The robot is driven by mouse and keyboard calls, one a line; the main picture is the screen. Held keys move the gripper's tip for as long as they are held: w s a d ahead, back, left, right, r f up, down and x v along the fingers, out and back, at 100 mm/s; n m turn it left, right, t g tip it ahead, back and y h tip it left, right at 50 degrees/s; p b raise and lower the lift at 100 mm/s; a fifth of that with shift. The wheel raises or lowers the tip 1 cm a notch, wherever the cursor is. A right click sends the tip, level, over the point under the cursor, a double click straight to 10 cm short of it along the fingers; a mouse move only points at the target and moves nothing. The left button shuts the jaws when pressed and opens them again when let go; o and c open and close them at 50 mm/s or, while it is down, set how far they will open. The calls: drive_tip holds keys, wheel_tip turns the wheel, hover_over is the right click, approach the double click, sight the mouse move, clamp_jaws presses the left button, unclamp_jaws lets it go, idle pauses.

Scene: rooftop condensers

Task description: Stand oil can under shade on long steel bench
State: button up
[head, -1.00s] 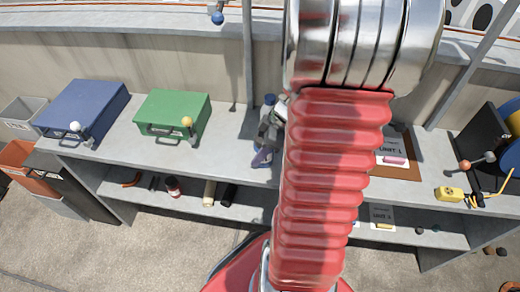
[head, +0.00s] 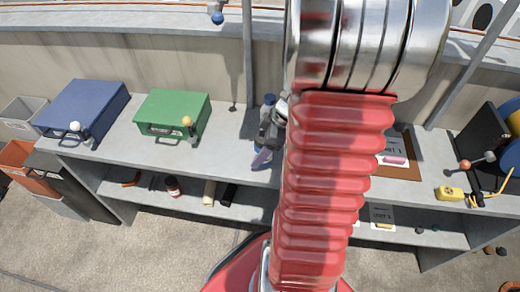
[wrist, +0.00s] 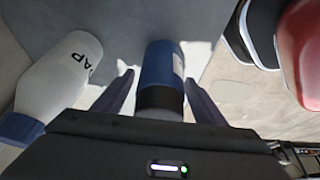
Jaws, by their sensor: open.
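In the wrist view a blue cylinder (wrist: 160,66) with a black band stands between the two purple fingers of my open gripper (wrist: 159,80), apparently not pinched. I cannot tell for sure whether it is the oil can. In the head view my gripper (head: 262,157) is over the front edge of the long grey bench (head: 228,122), partly hidden by my red arm. A small blue-topped item (head: 269,99) shows just behind it. I cannot pick out the shade.
A blue case (head: 85,108) and a green case (head: 172,115) sit on the bench at left. A lower shelf holds a dark jar (head: 173,186). A yellow item (head: 449,194) is at right.

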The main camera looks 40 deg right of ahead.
drive_tip(key=v, duration=1.1)
drive_tip(key=shift+s, duration=0.15)
drive_tip(key=shift+r, duration=0.1)
drive_tip(key=a+r+m+t+h, duration=0.1)
drive_tip(key=a+r+m, duration=0.2)
drive_tip(key=a, duration=0.9)
drive_tip(key=s+a+r+m+t+h, duration=0.1)
drive_tip(key=a+r+m, duration=0.3)
drive_tip(key=a, duration=0.9)
wheel_tip(320, 180, up, 3)
drive_tip(key=shift+s+f+m+h, duration=0.1)
drive_tip(key=shift+s+m+h, duration=0.2)
drive_tip(key=shift+h, duration=0.1)
